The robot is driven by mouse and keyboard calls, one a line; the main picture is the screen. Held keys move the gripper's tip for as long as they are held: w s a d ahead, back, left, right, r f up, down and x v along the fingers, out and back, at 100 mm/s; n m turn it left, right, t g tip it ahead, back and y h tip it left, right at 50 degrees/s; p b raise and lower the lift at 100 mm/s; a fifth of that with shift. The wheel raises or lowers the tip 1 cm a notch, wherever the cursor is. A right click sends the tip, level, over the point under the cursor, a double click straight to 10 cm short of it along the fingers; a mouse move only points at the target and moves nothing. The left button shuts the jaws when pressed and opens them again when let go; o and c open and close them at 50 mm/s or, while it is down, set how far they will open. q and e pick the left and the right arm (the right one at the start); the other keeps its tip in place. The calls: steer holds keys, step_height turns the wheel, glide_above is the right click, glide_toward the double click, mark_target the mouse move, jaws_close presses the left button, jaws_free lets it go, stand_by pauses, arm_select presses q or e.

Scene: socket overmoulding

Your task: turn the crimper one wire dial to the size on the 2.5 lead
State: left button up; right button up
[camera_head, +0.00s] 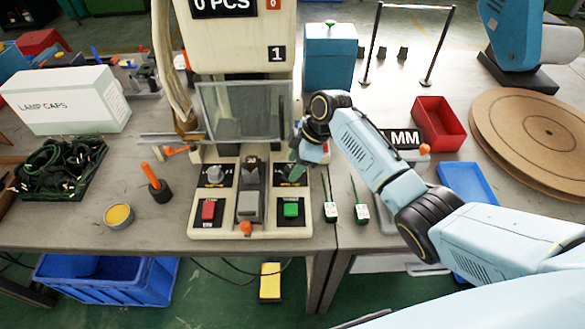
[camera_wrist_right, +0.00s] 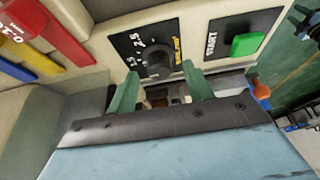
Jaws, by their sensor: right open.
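The crimper (camera_head: 240,120) stands in the middle of the bench. Its wire dial is a dark knob on a black plate (camera_wrist_right: 157,60) in the right wrist view; "1.5" and "2.5" are printed beside it, with a yellow label on the other side. I cannot tell which mark it points to. My right gripper (camera_wrist_right: 161,88) is open, its green fingers apart and close to the dial plate, with no clear grip on the knob. In the head view my right gripper (camera_head: 297,168) largely covers that dial. Two tagged leads (camera_head: 330,211) (camera_head: 361,213) lie to the right; their print is unreadable.
A green start button (camera_wrist_right: 247,44) is next to the dial plate. A red button (camera_head: 208,210) and a grey knob (camera_head: 214,174) are on the panel's left. A red bin (camera_head: 438,124) and a blue tray (camera_head: 470,188) stand right. A screwdriver (camera_head: 155,182) stands left.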

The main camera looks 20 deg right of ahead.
steer(key=shift+x, duration=0.95)
steer(key=c, duration=1)
steer(key=shift+r+m+p, duration=0.15)
steer(key=shift+m+p, duration=0.15)
steer(key=shift+p, duration=0.15)
steer(key=m+t+h+p, duration=0.1)
steer(key=m+p, duration=0.2)
steer(key=p, duration=0.1)
steer(key=m+t+p, duration=0.1)
steer(key=m+p, duration=0.3)
steer(key=p, duration=0.1)
steer(key=shift+s+a+r+h, duration=0.1)
steer(key=shift+s+a+h, duration=0.1)
steer(key=shift+h, duration=0.2)
steer(key=m+t+p, duration=0.1)
steer(key=m+p, duration=0.1)
steer(key=shift+m+h+p, duration=0.3)
steer(key=shift+m+h, duration=0.1)
steer(key=shift+m+h+p, duration=0.3)
steer(key=shift+m+p, duration=0.05)
steer(key=shift+m, duration=0.25)
